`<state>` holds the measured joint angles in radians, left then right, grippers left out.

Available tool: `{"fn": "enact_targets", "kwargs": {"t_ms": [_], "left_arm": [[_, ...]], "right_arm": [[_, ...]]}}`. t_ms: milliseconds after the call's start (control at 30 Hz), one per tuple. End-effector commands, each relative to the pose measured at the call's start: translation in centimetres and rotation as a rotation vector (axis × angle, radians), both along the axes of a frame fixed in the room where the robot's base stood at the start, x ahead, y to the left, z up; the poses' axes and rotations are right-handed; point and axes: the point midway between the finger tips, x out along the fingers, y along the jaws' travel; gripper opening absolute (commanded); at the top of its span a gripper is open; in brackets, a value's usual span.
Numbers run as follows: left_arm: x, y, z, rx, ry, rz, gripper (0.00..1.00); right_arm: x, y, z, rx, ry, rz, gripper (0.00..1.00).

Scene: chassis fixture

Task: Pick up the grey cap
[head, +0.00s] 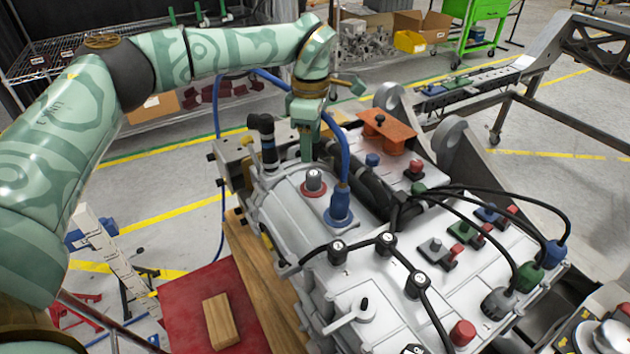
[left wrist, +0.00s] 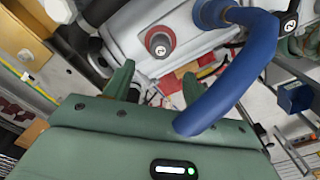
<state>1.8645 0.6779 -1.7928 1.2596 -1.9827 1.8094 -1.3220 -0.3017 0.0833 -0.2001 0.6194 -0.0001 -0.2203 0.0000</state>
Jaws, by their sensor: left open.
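A grey cap (head: 314,180) sits upright on a red ring on top of the pale grey chassis block. In the left wrist view the grey cap (left wrist: 160,44) shows beyond the fingertips, inside its red ring. My left gripper (head: 308,155) points down just behind the cap, apart from it. In the left wrist view its two green fingers (left wrist: 157,82) stand spread with nothing between them. A thick blue hose crosses close beside the gripper and partly covers the wrist view. My right gripper is in neither view.
The blue hose (head: 343,160) ends in a blue connector (head: 341,207) right of the cap. Black cables (head: 480,190) and small coloured fittings cover the block's right side. An orange bracket (head: 388,130) stands behind. A wooden block (head: 220,320) lies on a red surface (head: 185,300).

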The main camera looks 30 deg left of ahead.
Motion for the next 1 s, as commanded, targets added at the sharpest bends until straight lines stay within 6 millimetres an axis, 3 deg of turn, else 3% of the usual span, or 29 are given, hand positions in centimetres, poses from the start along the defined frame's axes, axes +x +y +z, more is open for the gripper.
{"fn": "enact_targets", "kwargs": {"t_ms": [33,100,367,633,900,1000], "left_arm": [[0.0,0.0,-1.6,-0.001,0.005,0.001,0.56],[0.0,0.0,-2.8,-0.002,0.004,0.0,0.56],[0.0,-0.1,-4.6,-0.002,0.0,0.001,0.56],[0.2,-0.4,-8.9,-0.003,0.004,0.0,0.56],[0.2,-0.4,-9.2,-0.002,-0.003,0.0,0.56],[0.2,-0.4,-9.2,-0.003,-0.002,0.0,0.28]], "right_arm": [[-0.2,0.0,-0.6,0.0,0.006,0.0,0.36],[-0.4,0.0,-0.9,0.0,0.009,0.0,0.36],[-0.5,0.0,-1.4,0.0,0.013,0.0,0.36],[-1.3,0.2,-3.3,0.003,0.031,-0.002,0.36],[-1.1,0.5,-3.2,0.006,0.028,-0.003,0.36],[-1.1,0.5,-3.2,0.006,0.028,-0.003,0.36]]}}
